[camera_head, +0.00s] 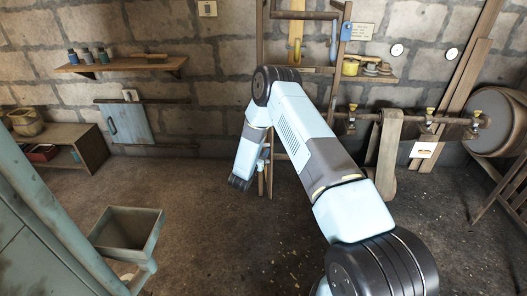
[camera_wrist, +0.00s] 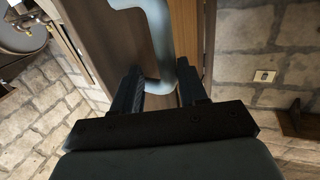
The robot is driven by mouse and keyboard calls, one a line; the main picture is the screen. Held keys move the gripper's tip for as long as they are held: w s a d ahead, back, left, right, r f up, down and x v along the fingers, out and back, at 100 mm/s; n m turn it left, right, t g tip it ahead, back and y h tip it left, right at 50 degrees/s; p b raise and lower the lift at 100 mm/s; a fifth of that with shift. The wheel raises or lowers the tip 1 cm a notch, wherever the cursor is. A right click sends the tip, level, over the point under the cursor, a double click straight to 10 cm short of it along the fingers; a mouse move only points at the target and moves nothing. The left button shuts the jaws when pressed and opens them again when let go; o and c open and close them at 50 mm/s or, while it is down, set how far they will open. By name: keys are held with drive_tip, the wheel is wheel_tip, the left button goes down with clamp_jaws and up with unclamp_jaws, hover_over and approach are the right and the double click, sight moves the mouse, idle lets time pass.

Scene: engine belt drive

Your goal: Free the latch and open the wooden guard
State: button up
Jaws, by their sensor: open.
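My gripper (camera_wrist: 160,74) is open in the wrist view, with one dark finger on each side of a curved blue-grey bar (camera_wrist: 153,25). The bar runs down between the fingers in front of a brown wooden panel (camera_wrist: 185,38); I cannot tell whether the fingers touch it, or whether it is the latch or a handle. In the head view an upright wooden frame (camera_head: 302,15), which may belong to the guard, stands partly behind my arm. The gripper's fingers cannot be made out there.
A shaft assembly (camera_head: 435,119) and a large drum (camera_head: 497,122) stand at the right. A grey bin (camera_head: 128,232) is at the lower left. A shelf with small jars (camera_head: 122,65) hangs on the stone wall. The middle floor is clear.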

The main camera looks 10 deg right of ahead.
drive_tip(key=v, duration=1.1)
drive_tip(key=shift+s, duration=0.2)
drive_tip(key=shift+w+a, duration=0.1)
